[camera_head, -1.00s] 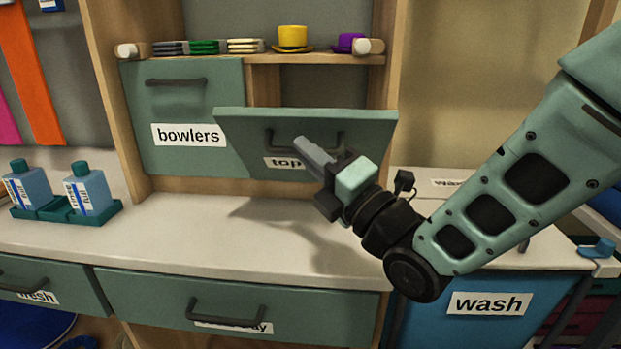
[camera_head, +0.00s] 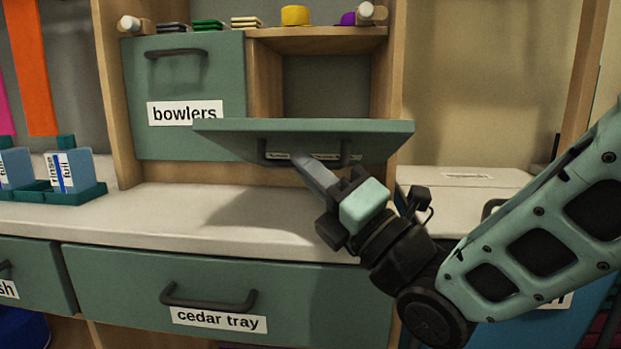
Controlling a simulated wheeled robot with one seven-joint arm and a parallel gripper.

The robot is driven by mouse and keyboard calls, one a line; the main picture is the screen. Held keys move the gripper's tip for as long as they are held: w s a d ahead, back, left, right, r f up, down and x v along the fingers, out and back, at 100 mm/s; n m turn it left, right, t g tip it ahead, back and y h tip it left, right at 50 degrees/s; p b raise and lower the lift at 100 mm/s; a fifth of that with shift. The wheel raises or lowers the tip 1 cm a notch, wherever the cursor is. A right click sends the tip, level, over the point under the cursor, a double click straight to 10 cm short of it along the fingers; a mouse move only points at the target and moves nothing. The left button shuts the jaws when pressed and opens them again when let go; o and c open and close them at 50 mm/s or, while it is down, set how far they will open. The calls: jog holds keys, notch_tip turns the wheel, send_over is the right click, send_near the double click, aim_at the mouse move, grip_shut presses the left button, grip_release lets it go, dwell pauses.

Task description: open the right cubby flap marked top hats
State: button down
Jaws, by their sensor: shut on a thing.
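The right cubby flap (camera_head: 230,128) is tipped far down towards me, close to level, and the dark cubby (camera_head: 325,88) behind it shows. Its dark bar handle (camera_head: 262,149) is on the front face, now turned downwards. Its label is mostly hidden behind the handle and too foreshortened to read. My gripper (camera_head: 305,165) is at the handle, its fingers shut on it. The exact contact is partly hidden by the fingers.
The left flap marked bowlers (camera_head: 155,90) is closed. The white counter (camera_head: 230,215) below is clear in the middle. The cedar tray drawer (camera_head: 120,285) is shut. Hats (camera_head: 295,15) sit on the shelf above.

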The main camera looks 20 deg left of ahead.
jog(key=shift+w+d+f+b, duration=0.15)
jog(key=shift+f+b, duration=0.2)
jog(key=shift+f, duration=0.2)
jog(key=c, duration=1.5)
grip_release()
jog(key=shift+s+d+f+b, duration=0.2)
jog(key=shift+s+f+b, duration=0.1)
jog(key=shift+b, duration=0.2)
jog(key=b+v, duration=1.2)
jog(key=v, duration=0.4)
jog(key=shift+d, duration=0.3)
